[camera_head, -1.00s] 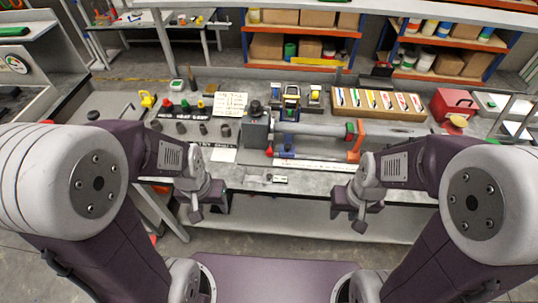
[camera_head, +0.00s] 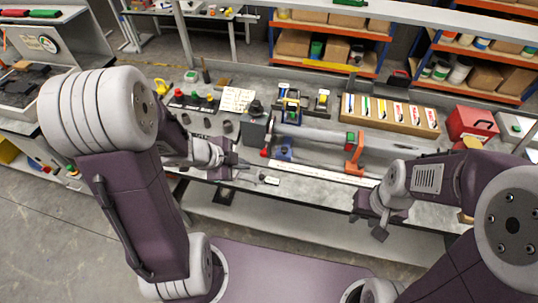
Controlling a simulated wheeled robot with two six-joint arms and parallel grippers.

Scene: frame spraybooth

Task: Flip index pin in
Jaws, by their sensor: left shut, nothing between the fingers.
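A fixture stands on the bench with a grey block (camera_head: 255,129) topped by a black knob at its left end, and a grey tube (camera_head: 318,137) runs right from it. A small red-tipped lever (camera_head: 265,153) hangs at the block's lower right; I cannot tell whether this is the index pin. A small labelled metal piece (camera_head: 266,179) lies at the bench's front edge. My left gripper (camera_head: 236,162) is shut and empty, just left of and in front of the block. My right gripper (camera_head: 380,229) is low at the front edge, away from the fixture; its fingers are unclear.
An orange post (camera_head: 354,154) and a blue support (camera_head: 284,150) stand along the tube. A white ruler strip (camera_head: 322,173) lies in front. Coloured knobs (camera_head: 194,99) are at the left, a wooden tray (camera_head: 390,113) and red box (camera_head: 471,123) at the back right.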

